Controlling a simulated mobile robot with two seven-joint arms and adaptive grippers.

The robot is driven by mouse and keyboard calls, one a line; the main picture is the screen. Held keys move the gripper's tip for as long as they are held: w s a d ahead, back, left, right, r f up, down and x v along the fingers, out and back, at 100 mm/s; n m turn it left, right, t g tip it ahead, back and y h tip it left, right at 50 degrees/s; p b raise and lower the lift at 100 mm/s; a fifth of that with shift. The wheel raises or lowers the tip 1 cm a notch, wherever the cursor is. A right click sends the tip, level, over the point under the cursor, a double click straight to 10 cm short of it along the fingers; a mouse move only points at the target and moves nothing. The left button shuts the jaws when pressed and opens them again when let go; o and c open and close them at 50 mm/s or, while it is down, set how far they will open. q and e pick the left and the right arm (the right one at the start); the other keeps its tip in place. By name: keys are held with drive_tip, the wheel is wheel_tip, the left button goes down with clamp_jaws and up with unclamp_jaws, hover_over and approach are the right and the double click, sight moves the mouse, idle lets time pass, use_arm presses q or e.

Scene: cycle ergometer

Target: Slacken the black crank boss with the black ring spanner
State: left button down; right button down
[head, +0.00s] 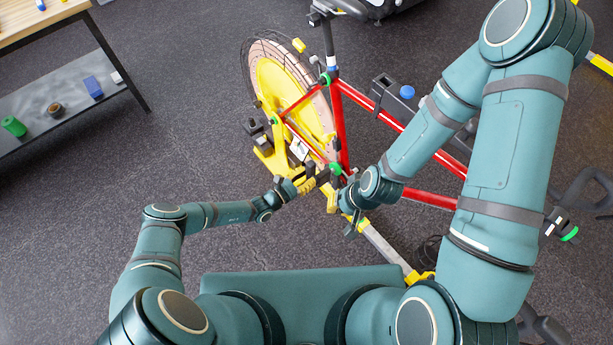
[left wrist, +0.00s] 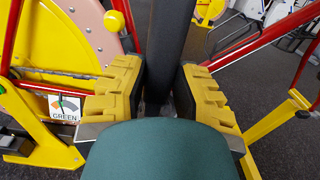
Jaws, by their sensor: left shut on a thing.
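My left gripper (head: 312,183) is beside the lower frame of the red bike. In the left wrist view its yellow-padded fingers (left wrist: 158,95) are shut on a long dark bar (left wrist: 170,40), which looks like the black ring spanner. The bar runs up and away from the fingers, and its ring end cannot be made out. My right gripper (head: 346,212) is just right of and below the left one, near the yellow stand; its jaw opening is unclear. A green round part (head: 335,168) shows at the bottom of the red frame. I cannot make out the black crank boss.
The yellow flywheel (head: 280,92) and the red frame (head: 346,125) stand close beyond my grippers. A sign reading GREEN (left wrist: 64,108) shows in the left wrist view. A bench (head: 45,25) with a lower shelf is at the upper left. Floor (head: 190,115) between is clear.

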use_arm(q)
drive_tip(key=shift+w+d+b, duration=0.4)
drive_tip(key=shift+d+b, duration=0.1)
drive_tip(key=shift+d, duration=0.05)
idle(1.6)
idle(0.4)
drive_tip(key=w+a+f+n+b, duration=0.3)
drive_tip(key=w+a+n+b, duration=0.1)
drive_tip(key=n, duration=0.4)
drive_tip(key=shift+w+f+n+b, duration=0.15)
drive_tip(key=shift+w+n+b, duration=0.25)
drive_tip(key=shift+w, duration=0.5)
drive_tip(key=c, duration=1.6)
unclamp_jaws()
drive_tip(key=shift+a, duration=0.1)
clamp_jaws()
drive_tip(key=shift+r, duration=0.2)
drive_tip(key=shift+s+d+r+m+p, duration=0.25)
drive_tip(key=shift+s+r+m+p, duration=0.1)
drive_tip(key=shift+m+p, duration=0.2)
